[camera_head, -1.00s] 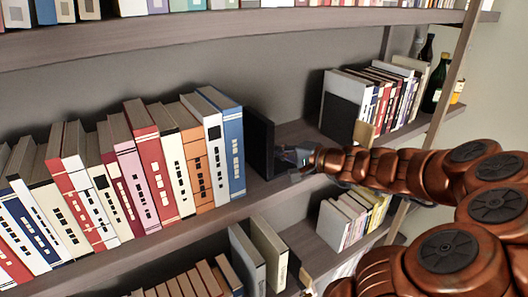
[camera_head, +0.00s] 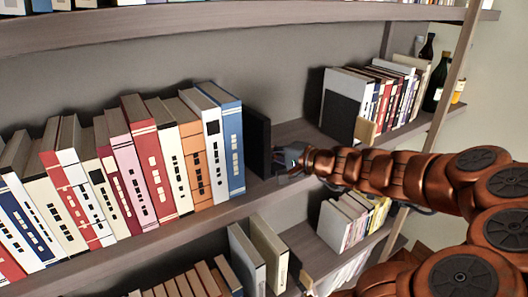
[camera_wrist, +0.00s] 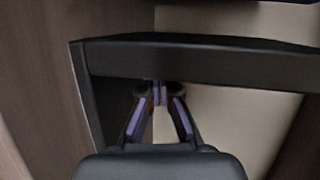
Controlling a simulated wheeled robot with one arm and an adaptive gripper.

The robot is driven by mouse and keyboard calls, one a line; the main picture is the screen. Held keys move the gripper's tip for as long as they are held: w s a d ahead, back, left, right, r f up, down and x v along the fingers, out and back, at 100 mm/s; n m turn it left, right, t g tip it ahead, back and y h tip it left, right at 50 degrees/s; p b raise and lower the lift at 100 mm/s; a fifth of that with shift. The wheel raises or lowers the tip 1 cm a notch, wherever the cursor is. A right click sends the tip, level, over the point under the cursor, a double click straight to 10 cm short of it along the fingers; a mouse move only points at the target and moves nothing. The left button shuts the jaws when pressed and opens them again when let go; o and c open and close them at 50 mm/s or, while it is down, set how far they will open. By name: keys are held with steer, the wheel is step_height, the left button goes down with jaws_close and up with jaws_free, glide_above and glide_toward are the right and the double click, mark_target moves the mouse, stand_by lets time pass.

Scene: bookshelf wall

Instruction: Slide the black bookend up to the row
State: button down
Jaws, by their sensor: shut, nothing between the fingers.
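The black bookend (camera_head: 257,142) stands upright on the middle shelf, just right of the blue book (camera_head: 229,145) that ends the row. From this angle I cannot tell whether the bookend touches that book. My gripper (camera_head: 277,159) is shut and empty, with its tip at the bookend's right side. In the wrist view the bookend (camera_wrist: 205,60) is a dark bar across the picture. The shut fingertips (camera_wrist: 159,92) meet its near edge and appear to be against it. Its foot is mostly hidden.
The row of several books (camera_head: 130,175) runs left along the shelf (camera_head: 185,222). To the right, a second group of books (camera_head: 375,100) stands with a dark panel (camera_head: 341,115) at its left end. Bottles (camera_head: 437,80) stand farther right. Another shelf with books lies below.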

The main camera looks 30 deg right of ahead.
mark_target(250, 155)
steer(key=shift+a+b, duration=0.9)
steer(key=shift+a, duration=0.95)
steer(key=shift+a+b, duration=0.5)
steer(key=shift+a, duration=0.4)
steer(key=shift+d, duration=0.1)
steer(key=shift+d, duration=2)
steer(key=v, duration=1.2)
steer(key=shift+s, duration=0.1)
